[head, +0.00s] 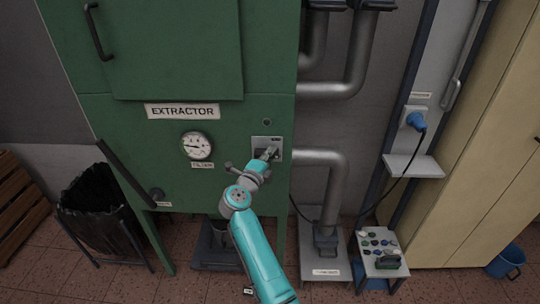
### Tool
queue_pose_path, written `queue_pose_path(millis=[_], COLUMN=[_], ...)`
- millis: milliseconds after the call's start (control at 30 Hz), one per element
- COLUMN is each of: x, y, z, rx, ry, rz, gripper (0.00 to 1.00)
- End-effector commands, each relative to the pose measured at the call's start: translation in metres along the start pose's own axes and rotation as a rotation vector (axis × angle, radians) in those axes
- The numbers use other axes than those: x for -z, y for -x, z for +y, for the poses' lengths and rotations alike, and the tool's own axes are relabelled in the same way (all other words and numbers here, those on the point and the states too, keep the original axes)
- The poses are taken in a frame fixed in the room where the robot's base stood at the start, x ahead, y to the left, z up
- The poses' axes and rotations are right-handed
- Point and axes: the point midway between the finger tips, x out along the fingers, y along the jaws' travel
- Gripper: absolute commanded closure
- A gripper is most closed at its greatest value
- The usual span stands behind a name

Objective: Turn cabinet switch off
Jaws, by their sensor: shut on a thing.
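A green cabinet (155,120) labelled EXTRACTOR fills the left and middle of the head view. Its switch (273,142) sits on a small grey plate on the right part of the front, below a small round knob or light. My gripper (268,153) is at this plate, shut on the switch's handle. My gripper covers most of the handle, so its exact angle cannot be told. My teal arm comes up from the bottom of the view.
A gauge (197,146) is left of the switch. Grey pipes (336,180) stand close on the right. Further right are a blue plug (415,121) with a hanging cable and a small box of knobs (380,250). A dark bin (95,215) stands at left.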

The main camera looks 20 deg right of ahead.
Motion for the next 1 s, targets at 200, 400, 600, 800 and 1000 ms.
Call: queue_pose_path(millis=[200, 400, 600, 800, 1000], x=[0.0013, 0.0013, 0.0014, 0.0010, 0.0005], y=[-0.0007, -0.0007, -0.0007, -0.0004, 0.0001], z=[0.0010, 0.0014, 0.0016, 0.0014, 0.0010], rx=[-0.014, -0.017, -0.017, -0.016, -0.016], ry=[-0.032, -0.037, -0.037, -0.036, -0.036], rz=[0.003, 0.003, 0.003, 0.002, 0.001], gripper=[1.00, 1.00, 1.00, 0.56, 0.56])
